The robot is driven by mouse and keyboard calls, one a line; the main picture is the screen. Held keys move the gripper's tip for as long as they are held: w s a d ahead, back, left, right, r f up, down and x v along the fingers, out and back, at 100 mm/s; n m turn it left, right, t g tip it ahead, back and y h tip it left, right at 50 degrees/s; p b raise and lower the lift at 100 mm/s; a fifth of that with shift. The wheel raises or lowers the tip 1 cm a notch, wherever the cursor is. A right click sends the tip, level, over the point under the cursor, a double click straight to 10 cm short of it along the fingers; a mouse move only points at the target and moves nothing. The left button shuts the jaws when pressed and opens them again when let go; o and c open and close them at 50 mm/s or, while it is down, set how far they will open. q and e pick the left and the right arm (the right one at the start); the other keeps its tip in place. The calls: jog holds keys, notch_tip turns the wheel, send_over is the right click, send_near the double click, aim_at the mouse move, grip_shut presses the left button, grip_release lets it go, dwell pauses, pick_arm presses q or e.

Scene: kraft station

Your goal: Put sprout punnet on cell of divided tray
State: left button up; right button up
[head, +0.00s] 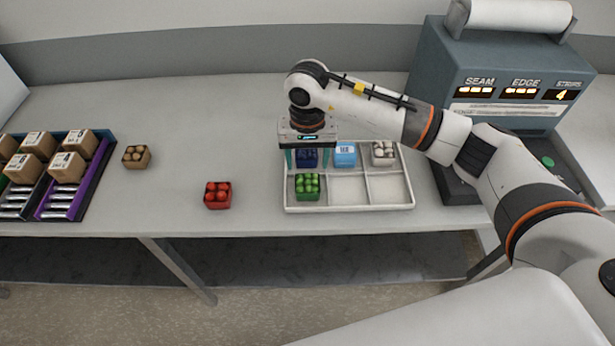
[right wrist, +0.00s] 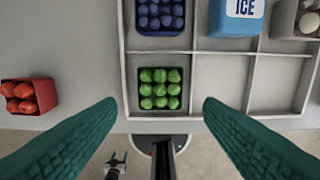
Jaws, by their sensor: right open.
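The sprout punnet (head: 307,186), filled with green sprouts, sits in the front left cell of the white divided tray (head: 349,208). It also shows in the right wrist view (right wrist: 160,88), upright in its cell. My right gripper (head: 307,165) is open and empty over the left column of the tray. In the right wrist view its teal fingers (right wrist: 160,106) are spread wide on either side of the sprout punnet, apart from it. My left gripper is not in view.
The tray's back row holds a blue punnet (right wrist: 160,15), an ice pack (head: 345,154) and a punnet of pale round items (head: 383,153). The front middle and right cells are empty. A red punnet (head: 217,195) and a brown punnet (head: 136,156) stand left. A sealing machine (head: 510,110) stands right.

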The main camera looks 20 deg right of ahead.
jog(key=shift+r+b, duration=0.3)
jog(key=shift+r, duration=1.25)
